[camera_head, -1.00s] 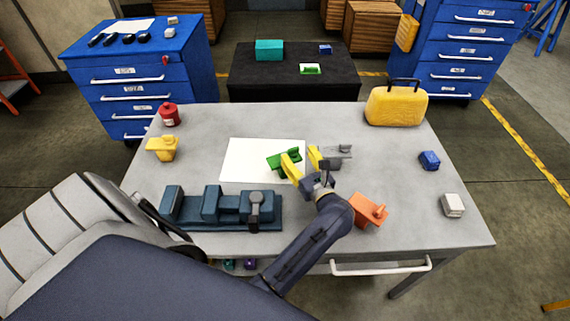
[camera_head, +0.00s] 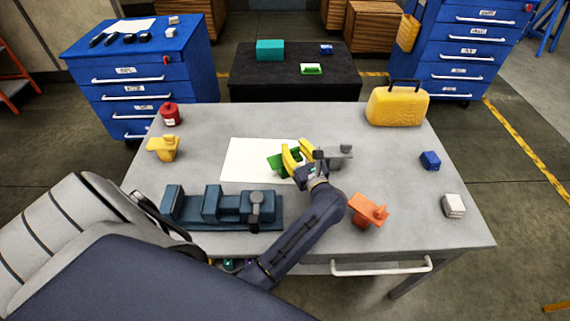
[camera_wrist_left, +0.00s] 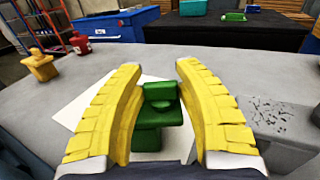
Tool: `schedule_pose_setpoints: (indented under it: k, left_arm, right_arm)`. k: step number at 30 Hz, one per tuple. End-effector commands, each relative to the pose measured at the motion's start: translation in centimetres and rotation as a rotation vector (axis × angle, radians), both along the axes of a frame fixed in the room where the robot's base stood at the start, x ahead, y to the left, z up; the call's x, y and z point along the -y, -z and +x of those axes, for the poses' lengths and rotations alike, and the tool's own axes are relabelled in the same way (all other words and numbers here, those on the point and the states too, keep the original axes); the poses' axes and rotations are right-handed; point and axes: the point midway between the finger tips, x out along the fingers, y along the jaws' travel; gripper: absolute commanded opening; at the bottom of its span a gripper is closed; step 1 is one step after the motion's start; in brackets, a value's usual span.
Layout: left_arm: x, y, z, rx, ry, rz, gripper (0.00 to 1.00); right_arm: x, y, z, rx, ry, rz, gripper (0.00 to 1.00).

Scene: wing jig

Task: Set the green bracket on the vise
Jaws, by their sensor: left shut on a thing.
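The green bracket (camera_head: 276,163) is at the right part of the white sheet on the table. It also shows between my yellow fingers in the left wrist view (camera_wrist_left: 160,115). My left gripper (camera_head: 296,147) is shut on the bracket, with a finger on either side; the fingers hide part of it in the head view. I cannot tell whether the bracket still touches the sheet. The dark blue-grey vise (camera_head: 222,207) lies at the front left of the table, with nothing on it. My right gripper is not in view.
A grey part (camera_head: 338,158) stands close to the right of my left gripper. An orange part (camera_head: 366,211) is beside my forearm. A yellow part (camera_head: 163,148) and red canister (camera_head: 171,114) stand at left. A yellow case (camera_head: 396,106) is at the back right.

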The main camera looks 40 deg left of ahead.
Motion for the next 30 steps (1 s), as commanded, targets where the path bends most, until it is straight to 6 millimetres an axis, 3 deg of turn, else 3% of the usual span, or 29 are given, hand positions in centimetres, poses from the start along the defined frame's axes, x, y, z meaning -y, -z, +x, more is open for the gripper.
schedule_pose_setpoints:
  k: [1,6,22,30]
  left_arm:
    - [0.0,0.0,0.0,0.0,0.0,0.0,0.19]
    - [0.0,0.0,0.0,0.0,0.0,0.0,0.0]
    - [0.0,-0.4,0.0,0.002,0.0,0.001,0.0]
    - [0.0,-4.3,0.1,0.005,0.0,-0.001,0.0]
  right_arm:
    - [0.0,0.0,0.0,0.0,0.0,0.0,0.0]
    - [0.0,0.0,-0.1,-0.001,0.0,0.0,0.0]
    - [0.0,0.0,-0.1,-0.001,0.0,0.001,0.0]
    - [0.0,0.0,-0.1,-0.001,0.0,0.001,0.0]
